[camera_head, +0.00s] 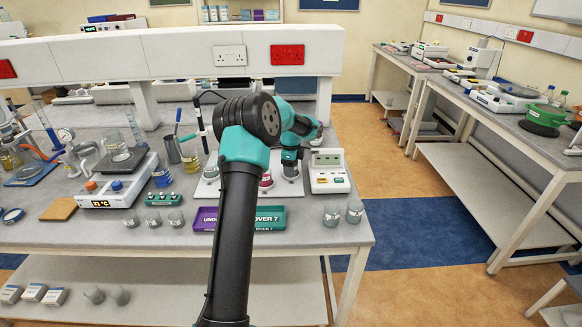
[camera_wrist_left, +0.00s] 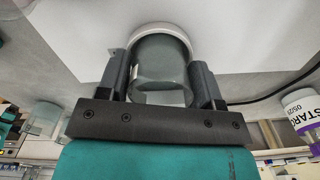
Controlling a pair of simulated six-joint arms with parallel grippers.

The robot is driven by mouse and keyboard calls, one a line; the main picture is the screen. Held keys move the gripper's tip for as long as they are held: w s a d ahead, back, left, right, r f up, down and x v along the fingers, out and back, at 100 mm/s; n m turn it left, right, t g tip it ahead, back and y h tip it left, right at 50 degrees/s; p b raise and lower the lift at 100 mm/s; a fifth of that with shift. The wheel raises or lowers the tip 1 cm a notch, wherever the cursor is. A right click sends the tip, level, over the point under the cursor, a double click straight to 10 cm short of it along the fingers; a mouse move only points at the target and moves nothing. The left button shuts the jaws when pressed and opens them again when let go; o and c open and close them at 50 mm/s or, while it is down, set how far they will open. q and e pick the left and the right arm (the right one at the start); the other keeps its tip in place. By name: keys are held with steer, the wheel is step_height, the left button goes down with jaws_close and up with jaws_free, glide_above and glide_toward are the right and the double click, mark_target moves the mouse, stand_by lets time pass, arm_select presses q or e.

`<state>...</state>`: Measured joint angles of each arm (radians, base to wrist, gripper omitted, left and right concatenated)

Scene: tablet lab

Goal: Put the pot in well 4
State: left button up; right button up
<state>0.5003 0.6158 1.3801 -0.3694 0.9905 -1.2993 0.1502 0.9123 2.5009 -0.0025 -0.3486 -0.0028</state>
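My left gripper (camera_head: 291,163) reaches over the back of the white board (camera_head: 240,190). In the left wrist view its two fingers (camera_wrist_left: 160,80) are closed against both sides of a grey pot (camera_wrist_left: 160,58) with a pale rim. In the head view this grey pot (camera_head: 291,173) shows below the fingers, at or just above the board; I cannot tell which. A pot with a pink body (camera_head: 266,182) stands to its left, and another grey pot (camera_head: 211,172) is farther left. Well numbers are not readable, and my arm hides the board's middle. My right gripper is not in view.
A balance-like white instrument (camera_head: 329,180) stands close right of the gripper. Two glass beakers (camera_head: 354,212) stand near the bench's right corner. The floor aisle is clear.

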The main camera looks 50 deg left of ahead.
arm_select(q)
steer(key=o, duration=0.4)
steer(key=shift+c, duration=0.2)
steer(key=shift+r, duration=0.1)
step_height(320, 180, up, 12)
stand_by(0.4)
steer(key=shift+s, duration=0.1)
